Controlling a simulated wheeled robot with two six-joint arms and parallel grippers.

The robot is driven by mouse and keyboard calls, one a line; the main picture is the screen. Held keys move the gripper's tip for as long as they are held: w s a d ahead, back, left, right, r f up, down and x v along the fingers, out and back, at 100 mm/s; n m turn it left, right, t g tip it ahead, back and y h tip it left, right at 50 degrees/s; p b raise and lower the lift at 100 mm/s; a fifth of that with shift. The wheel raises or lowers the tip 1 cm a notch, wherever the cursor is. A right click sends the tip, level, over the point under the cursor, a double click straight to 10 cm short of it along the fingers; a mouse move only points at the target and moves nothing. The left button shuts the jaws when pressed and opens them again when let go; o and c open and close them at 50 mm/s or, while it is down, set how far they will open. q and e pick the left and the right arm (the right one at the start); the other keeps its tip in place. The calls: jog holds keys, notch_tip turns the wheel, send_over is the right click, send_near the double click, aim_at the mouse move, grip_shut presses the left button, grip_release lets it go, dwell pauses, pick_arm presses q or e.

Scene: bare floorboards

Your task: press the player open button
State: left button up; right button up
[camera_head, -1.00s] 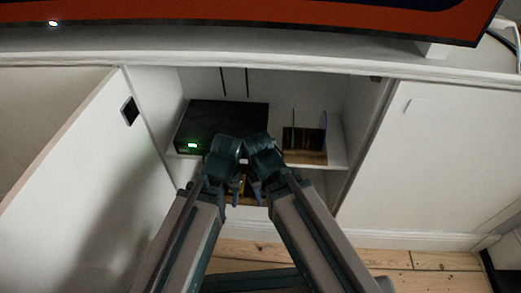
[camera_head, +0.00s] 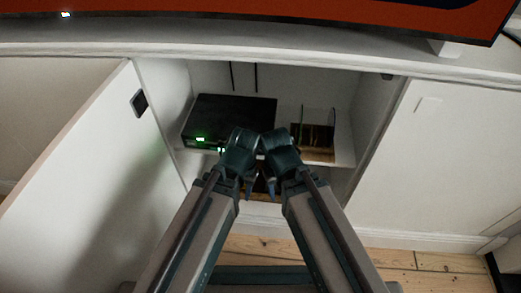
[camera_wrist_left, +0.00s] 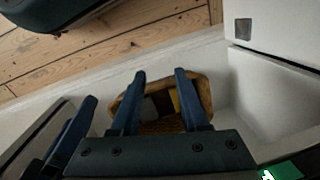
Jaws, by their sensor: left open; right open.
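The player (camera_head: 236,112) is a flat black box on the cabinet's upper shelf in the head view. A green display (camera_head: 200,139) glows at the left of its front, and a small pale lit spot (camera_head: 222,150) shows further right. I cannot tell which part is the open button. The left gripper also shows in the left wrist view (camera_wrist_left: 160,76). My wrists hide the player's front right corner.
A brown wicker basket (camera_wrist_left: 200,88) lies below the left fingers in the wrist view. A holder with upright dividers (camera_head: 313,138) stands right of the player. A screen (camera_head: 250,18) stands above.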

pick_arm(q)
grip_shut()
dwell(1.5)
